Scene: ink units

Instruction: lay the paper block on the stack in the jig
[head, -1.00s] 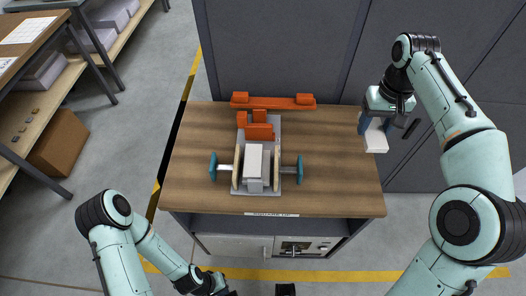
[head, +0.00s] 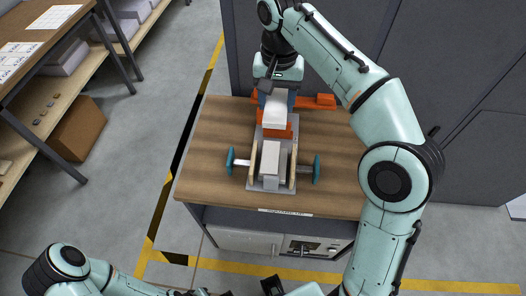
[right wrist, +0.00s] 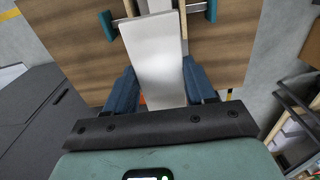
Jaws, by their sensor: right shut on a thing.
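The white paper block (head: 272,110) is held between the blue fingers of my right gripper (head: 277,97). It is above the orange part at the back of the jig, behind the stack. In the right wrist view the block (right wrist: 158,72) reaches forward from between the fingers (right wrist: 160,88). The jig (head: 256,185) has a grey base, pale wooden side plates and teal knobs on both sides. A pale stack (head: 270,158) stands between the plates. The block hides part of the jig's back end.
The jig stands on a wood-topped bench (head: 210,135). An orange bar (head: 318,101) lies along the bench's back edge, partly hidden by my right arm. Grey cabinets (head: 350,40) are behind. The bench top is clear on either side of the jig.

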